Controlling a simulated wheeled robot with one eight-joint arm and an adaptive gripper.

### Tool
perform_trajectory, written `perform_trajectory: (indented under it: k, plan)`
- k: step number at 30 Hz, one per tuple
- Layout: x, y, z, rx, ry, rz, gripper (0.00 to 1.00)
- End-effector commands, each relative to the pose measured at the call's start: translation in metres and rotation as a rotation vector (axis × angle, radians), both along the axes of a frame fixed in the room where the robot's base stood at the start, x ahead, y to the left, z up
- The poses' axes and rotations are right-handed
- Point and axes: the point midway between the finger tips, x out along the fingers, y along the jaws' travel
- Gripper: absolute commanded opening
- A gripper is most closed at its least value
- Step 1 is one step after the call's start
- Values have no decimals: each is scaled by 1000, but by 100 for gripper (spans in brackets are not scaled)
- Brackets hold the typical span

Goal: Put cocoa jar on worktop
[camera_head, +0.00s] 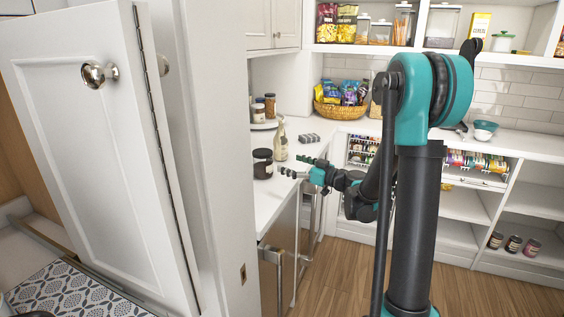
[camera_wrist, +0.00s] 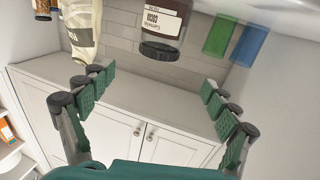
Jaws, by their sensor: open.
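A dark jar with a black lid and pale label (camera_head: 263,164) stands upright on the white worktop (camera_head: 270,198); it may be the cocoa jar. In the wrist view a jar with a dark lid and a brown-and-white label (camera_wrist: 164,20) appears upside down, beyond the fingertips and cut off by the top edge. Its label is too small to read surely. My gripper (camera_head: 303,169) is open and empty, just right of the jar in the head view and apart from it. Its green fingers also show in the wrist view (camera_wrist: 158,84).
A cream bottle (camera_head: 281,143) stands behind the jar. Small jars (camera_head: 270,106) and a grey block (camera_head: 309,138) are farther back. An open white door (camera_head: 95,150) fills the left. Several jars (camera_head: 513,243) sit on a low shelf at right. The worktop's front part is clear.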

Motion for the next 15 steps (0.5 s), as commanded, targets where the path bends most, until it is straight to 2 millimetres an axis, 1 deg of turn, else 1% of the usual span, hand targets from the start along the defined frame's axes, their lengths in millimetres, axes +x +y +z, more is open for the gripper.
perform_trajectory:
  k: [3, 8, 11, 14, 15]
  plan:
    - [-4, -5, 0, 0, 0, -1, 88]
    - [-10, -5, -2, -10, 19, 4, 88]
    - [-28, -4, -11, -51, 94, 12, 88]
    - [-60, -7, -31, -124, 234, 10, 88]
    - [-76, -10, -42, -159, 304, 0, 88]
